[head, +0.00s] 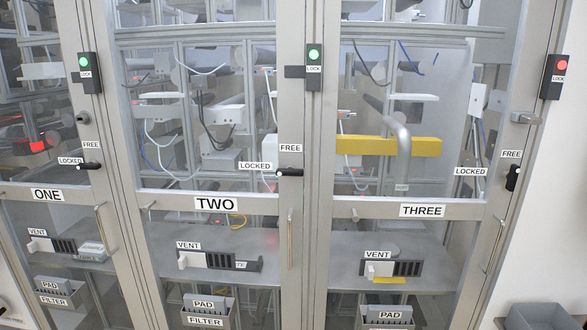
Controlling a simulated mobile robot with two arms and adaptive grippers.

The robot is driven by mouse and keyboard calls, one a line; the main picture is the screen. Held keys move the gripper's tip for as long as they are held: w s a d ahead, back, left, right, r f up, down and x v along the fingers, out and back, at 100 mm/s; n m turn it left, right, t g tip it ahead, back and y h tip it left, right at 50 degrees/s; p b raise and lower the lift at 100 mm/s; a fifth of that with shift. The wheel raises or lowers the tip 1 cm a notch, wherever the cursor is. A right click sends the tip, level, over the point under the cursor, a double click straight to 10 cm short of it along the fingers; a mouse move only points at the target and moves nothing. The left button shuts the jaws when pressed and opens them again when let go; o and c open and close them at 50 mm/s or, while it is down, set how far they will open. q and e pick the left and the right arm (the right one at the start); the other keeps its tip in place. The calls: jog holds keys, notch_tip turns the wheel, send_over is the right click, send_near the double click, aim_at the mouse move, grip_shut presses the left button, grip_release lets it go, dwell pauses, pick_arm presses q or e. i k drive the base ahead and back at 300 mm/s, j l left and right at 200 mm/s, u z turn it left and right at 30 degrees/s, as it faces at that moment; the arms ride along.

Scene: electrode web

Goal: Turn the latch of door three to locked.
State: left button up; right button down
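Door three (431,211) is the glazed door at the right, with a THREE label on its crossbar. Its black latch (513,178) sits on the right frame post, below a FREE label (511,154) and right of a LOCKED label (470,171). The latch handle looks upright, towards FREE. The lock box (553,77) above it shows a red light. The latches of door one (90,165) and door two (289,172) lie sideways, pointing left to their LOCKED labels, and their lock boxes show green lights. Neither of my grippers is in view.
A vertical bar handle (494,245) stands out from door three below the latch. A metal lever (525,117) sits above the latch. A grey bin (540,318) is at the bottom right. Filter holders (384,321) hang low on the doors. White wall lies to the right.

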aim_at(511, 175)
jog(key=k+l+z, duration=0.1)
jog(key=z, duration=1.05)
